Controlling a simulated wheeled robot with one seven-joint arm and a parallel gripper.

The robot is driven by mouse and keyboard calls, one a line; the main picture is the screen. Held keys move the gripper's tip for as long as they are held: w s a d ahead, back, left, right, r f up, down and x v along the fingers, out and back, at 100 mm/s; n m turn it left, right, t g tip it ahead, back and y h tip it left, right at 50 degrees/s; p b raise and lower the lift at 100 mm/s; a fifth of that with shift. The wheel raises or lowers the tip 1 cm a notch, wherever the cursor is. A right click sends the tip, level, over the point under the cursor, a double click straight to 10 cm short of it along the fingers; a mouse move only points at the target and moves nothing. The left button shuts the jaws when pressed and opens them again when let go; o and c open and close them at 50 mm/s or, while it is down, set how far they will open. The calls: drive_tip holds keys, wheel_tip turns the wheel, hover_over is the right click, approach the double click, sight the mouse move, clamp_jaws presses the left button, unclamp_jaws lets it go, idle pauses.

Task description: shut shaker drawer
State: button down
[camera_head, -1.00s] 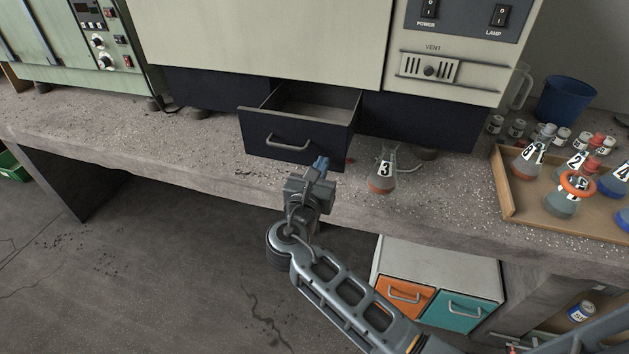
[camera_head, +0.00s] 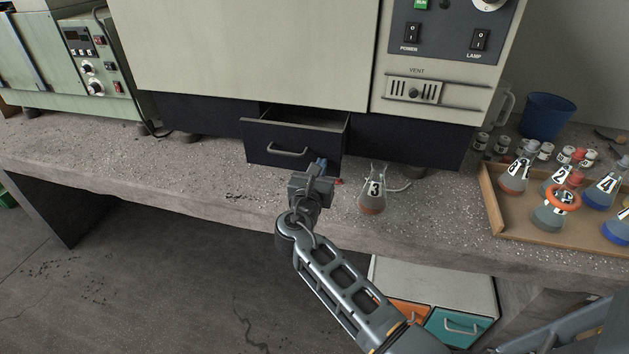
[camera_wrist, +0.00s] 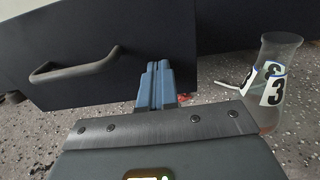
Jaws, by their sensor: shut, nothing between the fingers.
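The shaker drawer (camera_head: 270,150) is a dark navy drawer with a grey bar handle (camera_head: 288,152), under the large cream shaker cabinet (camera_head: 245,50). It stands partly out, with a narrow strip of its inside showing. My gripper (camera_head: 318,166) is shut and empty, with its blue fingertips at the right part of the drawer front. In the wrist view the shut fingers (camera_wrist: 154,85) point at the drawer front (camera_wrist: 125,30), right of the handle (camera_wrist: 75,68). They look to be at or against the front; exact contact is hard to tell.
A flask marked 3 (camera_head: 373,190) stands on the bench close to the right of my gripper. A wooden tray (camera_head: 492,205) with several numbered flasks lies farther right. A blue bucket (camera_head: 546,115) stands behind it. The bench left of the drawer (camera_head: 120,165) is clear.

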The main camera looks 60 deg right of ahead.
drive_tip(key=b+x, duration=0.1)
drive_tip(key=x, duration=1)
drive_tip(key=shift+w+d+f+b, duration=0.1)
drive_tip(key=shift+d+b, duration=0.25)
drive_tip(key=shift+w+d, duration=0.1)
drive_tip(key=shift+d, duration=0.2)
drive_tip(key=shift+w+d+r, duration=0.1)
drive_tip(key=shift+d+r, duration=0.1)
drive_tip(key=shift+d, duration=0.05)
